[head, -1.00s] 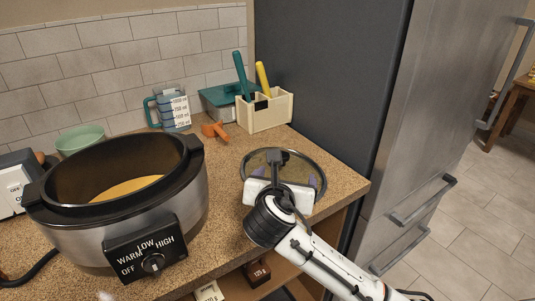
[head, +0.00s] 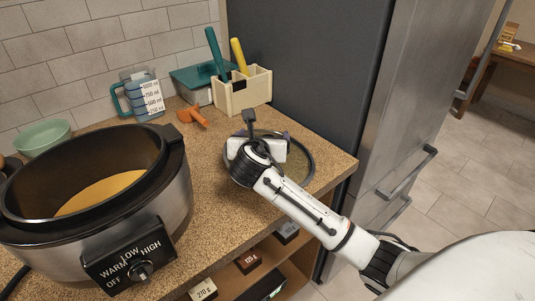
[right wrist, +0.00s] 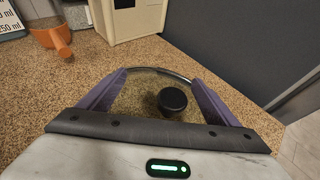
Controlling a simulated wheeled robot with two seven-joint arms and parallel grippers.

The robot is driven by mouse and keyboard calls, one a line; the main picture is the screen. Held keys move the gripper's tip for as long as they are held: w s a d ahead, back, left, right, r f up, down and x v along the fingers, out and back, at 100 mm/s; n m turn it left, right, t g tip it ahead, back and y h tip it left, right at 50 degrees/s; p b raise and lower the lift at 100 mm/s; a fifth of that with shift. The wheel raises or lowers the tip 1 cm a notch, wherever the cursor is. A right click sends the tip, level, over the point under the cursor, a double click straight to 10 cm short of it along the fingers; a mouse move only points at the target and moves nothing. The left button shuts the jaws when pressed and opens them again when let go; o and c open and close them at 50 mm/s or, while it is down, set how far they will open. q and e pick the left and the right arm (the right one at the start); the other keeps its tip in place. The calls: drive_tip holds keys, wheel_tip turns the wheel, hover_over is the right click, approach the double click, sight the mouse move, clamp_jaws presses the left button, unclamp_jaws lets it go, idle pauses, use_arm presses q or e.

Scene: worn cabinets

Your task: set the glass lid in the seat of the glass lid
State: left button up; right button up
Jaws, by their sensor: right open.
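The glass lid (head: 306,172) lies on the speckled counter near its right end, mostly hidden behind my right gripper in the head view. In the right wrist view its dark rim (right wrist: 160,71) and round black knob (right wrist: 172,100) show. My right gripper (head: 265,140) is open over the lid. Its purple fingers (right wrist: 160,80) stand on either side of the knob, apart from it. The slow cooker (head: 165,208) stands at the left with its top uncovered and yellowish contents inside. Its dark upper rim (head: 172,142) surrounds the opening. My left gripper is not in view.
Behind the lid are an orange object (head: 193,117), a cream caddy (head: 243,92) with teal and yellow handles, and a measuring jug (head: 143,98). A green bowl (head: 43,138) sits behind the cooker. The fridge (head: 305,75) borders the counter's right side.

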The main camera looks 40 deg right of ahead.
drive_tip(key=shift+w+d+f, duration=0.1)
drive_tip(key=shift+w+d, duration=0.15)
drive_tip(key=shift+w, duration=0.05)
drive_tip(key=shift+s+a+f, duration=0.1)
clamp_jaws()
wheel_tip(320, 180, up, 10)
drive_tip(key=shift+r, duration=0.2)
idle(0.6)
drive_tip(key=c, duration=1.8)
unclamp_jaws()
clamp_jaws()
